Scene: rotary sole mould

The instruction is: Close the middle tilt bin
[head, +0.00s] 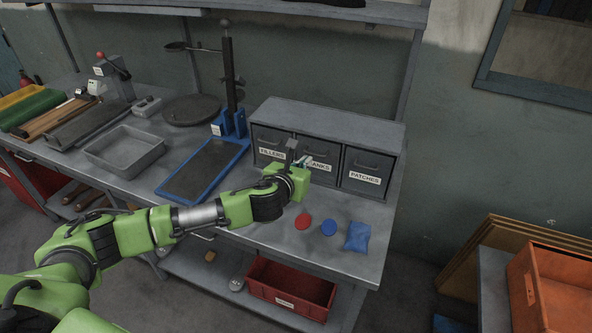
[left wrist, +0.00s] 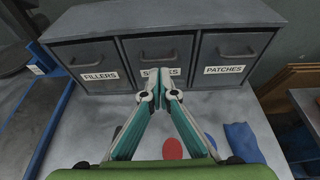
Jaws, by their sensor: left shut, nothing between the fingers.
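The grey cabinet (head: 330,118) on the bench holds three tilt bins side by side. The middle tilt bin (head: 322,153) has a label partly hidden by my gripper. In the left wrist view the middle bin (left wrist: 160,50) looks about level with its neighbours, with no clear gap at its top. My left gripper (head: 301,160) is shut and empty, its fingertips in front of the middle bin's label. In the left wrist view the fingertips (left wrist: 158,96) come together at that bin's lower front; whether they touch it I cannot tell. My right gripper is not in view.
The FILLERS bin (head: 271,146) and PATCHES bin (head: 366,171) flank it and look shut. A red disc (head: 303,221), a blue disc (head: 329,228) and a blue packet (head: 357,236) lie on the bench in front. A blue-framed stand (head: 203,168) is to the left.

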